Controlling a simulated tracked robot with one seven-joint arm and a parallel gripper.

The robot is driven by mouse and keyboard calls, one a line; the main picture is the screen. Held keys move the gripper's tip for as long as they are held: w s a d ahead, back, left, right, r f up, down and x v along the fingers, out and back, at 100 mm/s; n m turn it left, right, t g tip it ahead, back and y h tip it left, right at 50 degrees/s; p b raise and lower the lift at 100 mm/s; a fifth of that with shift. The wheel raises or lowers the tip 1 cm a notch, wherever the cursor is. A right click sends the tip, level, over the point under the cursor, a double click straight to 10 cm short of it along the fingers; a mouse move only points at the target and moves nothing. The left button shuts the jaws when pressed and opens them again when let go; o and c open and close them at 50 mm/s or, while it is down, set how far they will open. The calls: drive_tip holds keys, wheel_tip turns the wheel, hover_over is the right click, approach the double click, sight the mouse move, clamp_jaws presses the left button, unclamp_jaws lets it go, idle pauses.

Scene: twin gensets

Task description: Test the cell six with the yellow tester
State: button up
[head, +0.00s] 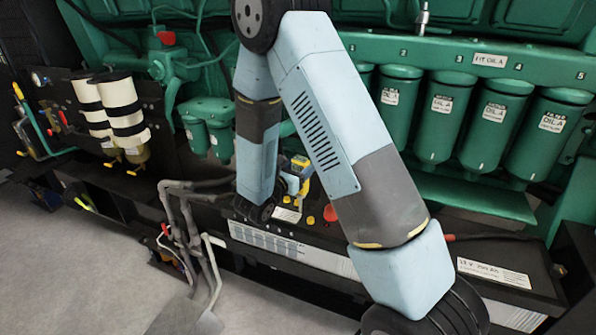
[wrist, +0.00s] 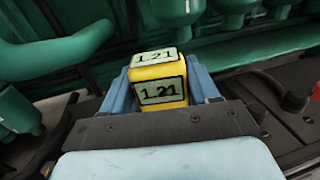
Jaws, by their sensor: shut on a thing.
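The yellow tester (wrist: 160,86) is between the two fingers of my gripper (wrist: 158,72) in the wrist view. Its two displays both read 1.21. I cannot make out which cell is six.
A second battery (head: 493,273) with a white label lies at the right. Green numbered oil filters (head: 446,113) hang behind on the green engine. Grey bent pipes (head: 183,225) rise at the battery's left end. The grey floor (head: 85,275) is clear at the front left.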

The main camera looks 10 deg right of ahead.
drive_tip(key=w+d+f, duration=0.3)
drive_tip(key=w+d, duration=0.1)
drive_tip(key=w, duration=0.2)
drive_tip(key=shift+w+d, duration=0.25)
drive_tip(key=shift+d, duration=0.15)
idle(0.6)
drive_tip(key=shift+s+f, duration=0.1)
drive_tip(key=shift+f, duration=0.55)
idle(2.3)
drive_tip(key=shift+r, duration=0.15)
drive_tip(key=shift+s+a+r, duration=0.75)
drive_tip(key=shift+s+a, duration=0.55)
drive_tip(key=shift+s, duration=0.45)
drive_tip(key=shift+s+a+r, duration=0.75)
drive_tip(key=shift+s+a, duration=0.5)
drive_tip(key=shift+s, duration=0.5)
drive_tip(key=shift+s+a+r, duration=0.75)
drive_tip(key=shift+s+a, duration=0.55)
drive_tip(key=shift+s, duration=0.45)
drive_tip(key=shift+w+d, duration=0.1)
